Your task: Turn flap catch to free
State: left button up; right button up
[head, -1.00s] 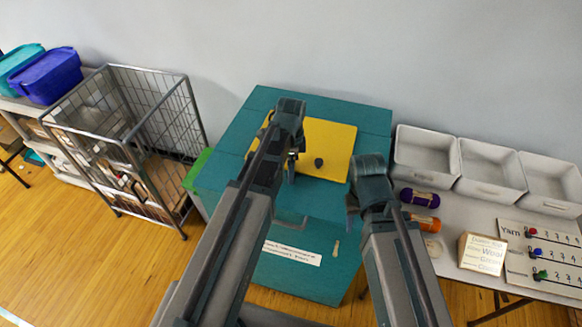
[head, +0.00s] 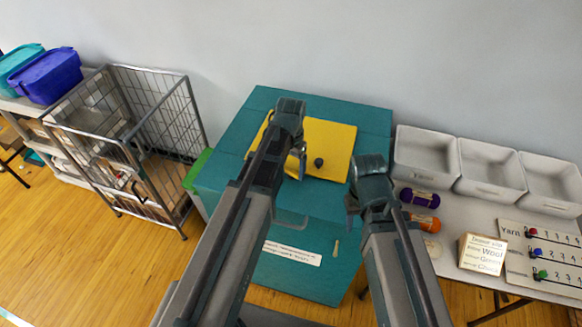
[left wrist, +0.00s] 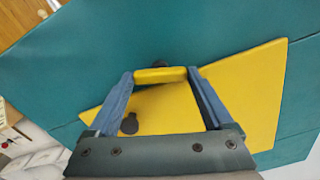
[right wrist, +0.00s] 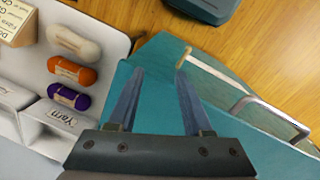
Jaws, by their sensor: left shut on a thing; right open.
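The yellow flap (head: 333,140) lies on top of the teal bin (head: 240,150), with a dark round knob (head: 319,162) on it. In the left wrist view the flap (left wrist: 235,95) and knob (left wrist: 129,123) show below a short yellow bar (left wrist: 160,75), which looks like the flap catch. My left gripper (left wrist: 160,78) is shut on this bar, one finger at each end. A dark round piece shows just behind the bar. In the head view my left gripper (head: 297,172) hides the catch. My right gripper (head: 352,205) is open and empty beside the bin's right side.
A pale peg (right wrist: 184,57) and a metal handle (right wrist: 255,103) are on the bin's front. To the right, a table holds grey trays (head: 424,155), yarn rolls (head: 421,224) and a sign block (head: 482,254). A wire cage cart (head: 130,140) stands left. A wall is behind.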

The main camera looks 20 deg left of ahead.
aim_at(291, 171)
pick_arm(q)
jog(key=shift+n, duration=1.9)
jog(key=o, duration=1.1)
jog(key=shift+o, duration=0.2)
jog(key=shift+r, duration=0.1)
notch_tip(291, 171, up, 14)
jog(key=p, duration=1.3)
jog(key=shift+f+p, duration=0.2)
jog(key=shift+p, duration=0.2)
